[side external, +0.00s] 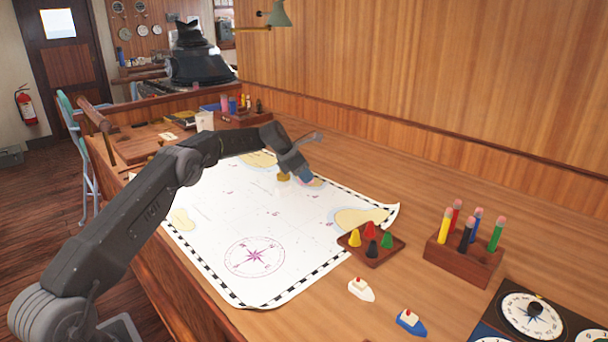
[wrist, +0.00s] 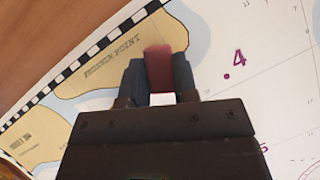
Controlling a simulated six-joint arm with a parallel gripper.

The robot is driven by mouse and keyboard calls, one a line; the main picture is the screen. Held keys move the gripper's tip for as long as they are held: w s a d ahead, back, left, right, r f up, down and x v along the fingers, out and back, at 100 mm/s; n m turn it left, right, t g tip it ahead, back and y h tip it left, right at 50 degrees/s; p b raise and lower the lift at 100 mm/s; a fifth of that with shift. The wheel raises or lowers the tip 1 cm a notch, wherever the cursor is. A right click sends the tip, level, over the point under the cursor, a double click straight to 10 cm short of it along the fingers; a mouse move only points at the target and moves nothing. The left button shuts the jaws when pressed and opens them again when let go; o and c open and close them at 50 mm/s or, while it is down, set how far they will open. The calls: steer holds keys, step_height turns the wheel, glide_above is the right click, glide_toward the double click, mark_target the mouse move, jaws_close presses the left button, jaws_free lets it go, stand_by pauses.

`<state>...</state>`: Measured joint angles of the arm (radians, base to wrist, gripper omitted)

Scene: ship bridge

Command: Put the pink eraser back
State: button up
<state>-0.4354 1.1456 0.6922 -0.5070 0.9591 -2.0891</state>
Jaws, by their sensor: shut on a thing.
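My gripper (side external: 305,180) is low over the far part of the white sea chart (side external: 215,218) in the side view. In the wrist view its two dark fingers (wrist: 158,80) are shut on the pink eraser (wrist: 158,62), a dark pink block that sticks out past the fingertips. Chart paper shows around it, with a tan land patch to the left and a purple 4 to the right. Whether the eraser touches the chart I cannot tell. In the side view the gripper mostly hides it.
A small brass object (side external: 284,176) stands close left of my gripper. A peg tray (side external: 387,257), a pencil block (side external: 463,266) and toy boats (side external: 361,289) are at the front right. A wooden rack (side external: 245,119) and white mug (side external: 204,121) stand at the back. The chart's middle is clear.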

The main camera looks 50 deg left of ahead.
steer(key=o, duration=0.4)
steer(key=shift+f, duration=0.15)
steer(key=shift+c, duration=0.2)
steer(key=o, duration=0.5)
steer(key=shift+c, duration=0.2)
